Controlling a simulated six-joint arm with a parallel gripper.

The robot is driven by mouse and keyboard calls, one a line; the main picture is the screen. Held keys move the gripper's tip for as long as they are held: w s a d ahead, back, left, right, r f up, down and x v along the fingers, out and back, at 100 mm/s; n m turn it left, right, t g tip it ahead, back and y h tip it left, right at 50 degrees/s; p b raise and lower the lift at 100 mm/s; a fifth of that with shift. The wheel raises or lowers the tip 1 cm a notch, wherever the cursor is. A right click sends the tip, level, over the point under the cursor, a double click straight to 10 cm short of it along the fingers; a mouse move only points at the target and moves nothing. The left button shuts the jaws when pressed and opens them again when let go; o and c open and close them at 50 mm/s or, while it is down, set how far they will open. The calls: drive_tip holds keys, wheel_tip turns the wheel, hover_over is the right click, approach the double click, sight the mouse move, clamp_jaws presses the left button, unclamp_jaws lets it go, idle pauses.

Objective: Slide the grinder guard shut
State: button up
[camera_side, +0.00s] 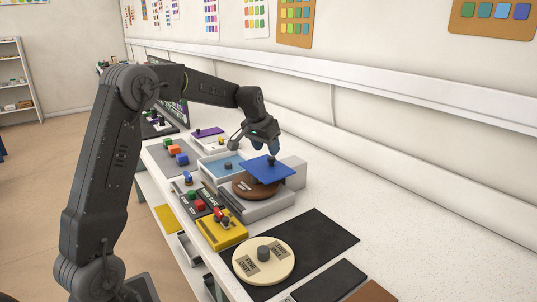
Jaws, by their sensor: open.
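The grinder is a light grey box (256,213) on the white bench with a round brown disc (242,189) on its top. The blue guard plate (272,170) lies flat above the disc and covers only part of it; the disc's front left stays uncovered. A small dark knob (271,159) stands on the guard. My gripper (272,150) is open and pointing down right at the knob; I cannot tell whether its fingers touch or straddle it.
A yellow box (222,232) with a red switch and a dark button box (194,203) stand left of the grinder. A cream disc with a knob (264,261) lies on a black mat (318,240) in front. A blue-topped tray (222,165) sits behind. The wall ledge runs along the right.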

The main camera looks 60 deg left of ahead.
drive_tip(key=v, duration=1)
drive_tip(key=s+d+r+m, duration=0.1)
drive_tip(key=s+d+r, duration=0.1)
drive_tip(key=s+d, duration=0.55)
drive_tip(key=s+d+f+m, duration=0.1)
drive_tip(key=s+d+f, duration=0.1)
drive_tip(key=s+d, duration=0.3)
drive_tip(key=s+d+f+t+h, duration=0.1)
drive_tip(key=s+d+f, duration=0.2)
drive_tip(key=s+d, duration=0.2)
drive_tip(key=s+d+f+m, duration=0.1)
drive_tip(key=s+d+f, duration=0.1)
drive_tip(key=s+d, duration=0.3)
drive_tip(key=s, duration=0.3)
drive_tip(key=shift+s+d+f+m, duration=0.3)
drive_tip(key=shift+f, duration=0.05)
